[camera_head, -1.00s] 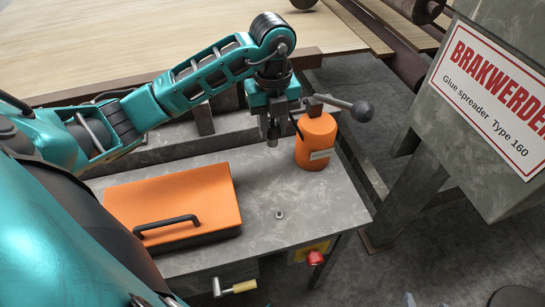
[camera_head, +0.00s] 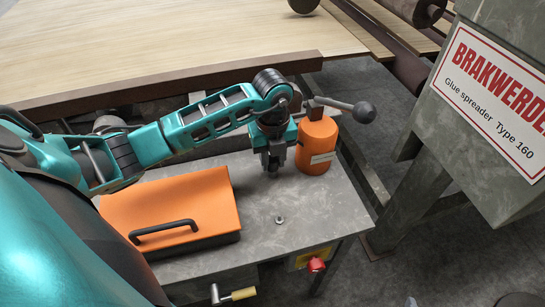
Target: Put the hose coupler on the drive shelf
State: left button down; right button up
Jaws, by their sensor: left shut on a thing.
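My left gripper (camera_head: 273,165) points down low over the grey metal shelf (camera_head: 325,225), just left of the orange cylinder. It is shut on a small dark piece that is mostly hidden by the fingers. I take this to be the hose coupler, but its shape is not clear. I cannot tell whether it touches the shelf. My right gripper is not in view.
An orange cylinder (camera_head: 316,148) with a ball-ended lever (camera_head: 363,111) stands at the shelf's back right. An orange cover (camera_head: 180,205) with a black handle lies on the left. A small round metal piece (camera_head: 280,219) sits on the shelf, with bare surface around it.

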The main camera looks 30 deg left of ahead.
aim_at(272, 159)
pick_arm(q)
jog(key=c, duration=1.3)
grip_release()
jog(key=shift+f, duration=0.15)
jog(key=o, duration=0.5)
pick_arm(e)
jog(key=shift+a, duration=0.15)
pick_arm(q)
jog(key=shift+r, duration=0.35)
notch_tip(272, 159, up, 12)
jog(key=shift+f+p, duration=0.15)
jog(key=shift+p, duration=0.75)
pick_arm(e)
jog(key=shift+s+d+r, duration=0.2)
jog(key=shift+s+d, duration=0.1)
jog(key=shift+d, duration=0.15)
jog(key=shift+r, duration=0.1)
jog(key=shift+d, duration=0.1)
